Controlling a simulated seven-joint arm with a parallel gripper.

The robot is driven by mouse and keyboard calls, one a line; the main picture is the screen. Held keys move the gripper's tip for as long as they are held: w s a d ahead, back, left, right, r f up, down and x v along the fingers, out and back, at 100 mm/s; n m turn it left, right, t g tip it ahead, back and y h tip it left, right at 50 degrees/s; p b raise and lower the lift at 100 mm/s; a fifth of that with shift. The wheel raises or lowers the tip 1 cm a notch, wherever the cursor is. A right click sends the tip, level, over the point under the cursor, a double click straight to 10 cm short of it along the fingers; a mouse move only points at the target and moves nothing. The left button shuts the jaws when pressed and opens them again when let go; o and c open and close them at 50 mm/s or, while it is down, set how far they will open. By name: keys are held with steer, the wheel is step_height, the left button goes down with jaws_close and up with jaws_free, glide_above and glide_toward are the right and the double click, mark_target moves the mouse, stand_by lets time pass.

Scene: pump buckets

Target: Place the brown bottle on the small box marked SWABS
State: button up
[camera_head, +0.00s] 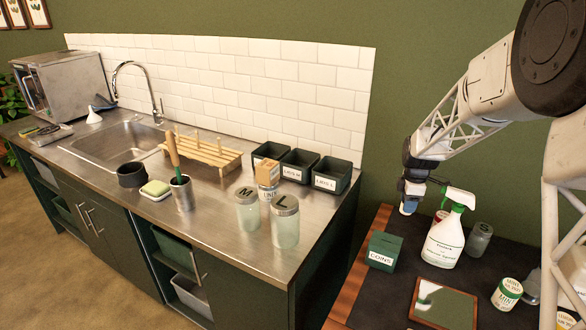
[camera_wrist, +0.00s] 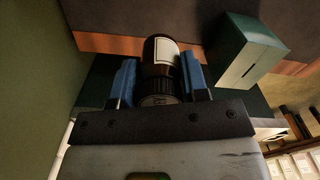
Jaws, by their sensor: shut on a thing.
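The brown bottle (camera_wrist: 153,55) is between the blue fingers of my gripper (camera_wrist: 158,82) in the wrist view. It has a white label and a dark ribbed cap nearest the camera. In the head view my gripper (camera_head: 409,197) hangs above the left back part of the dark table, and I cannot clearly make out the bottle there. A small tan box (camera_head: 267,171) stands on the steel counter, atop or just behind a white-labelled item (camera_head: 269,193). I cannot read SWABS on any box.
A green COINS box (camera_head: 384,250), a white spray bottle (camera_head: 446,235) and a mint tin (camera_head: 507,293) are on the dark table. On the counter, glass jars M (camera_head: 247,210) and L (camera_head: 285,222) stand before the tan box; dark bins (camera_head: 330,174) stand right of it.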

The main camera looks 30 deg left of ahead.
steer(key=s+a+r, duration=0.6)
steer(key=s+a, duration=0.2)
steer(key=a, duration=0.2)
steer(key=s+a+r+m, duration=0.1)
steer(key=s+a+r, duration=0.5)
steer(key=s+a, duration=0.3)
steer(key=s+a+r+m, duration=0.1)
steer(key=s+a+r, duration=0.6)
steer(key=a, duration=0.6)
steer(key=shift+s, duration=0.7)
steer(key=shift+w+a, duration=0.1)
steer(key=shift+a, duration=0.05)
glide_above(267, 163)
steer(key=shift+f, duration=0.7)
steer(key=shift+f, duration=1.75)
steer(key=shift+f, duration=0.1)
steer(key=o, duration=1)
steer(key=shift+c, duration=0.2)
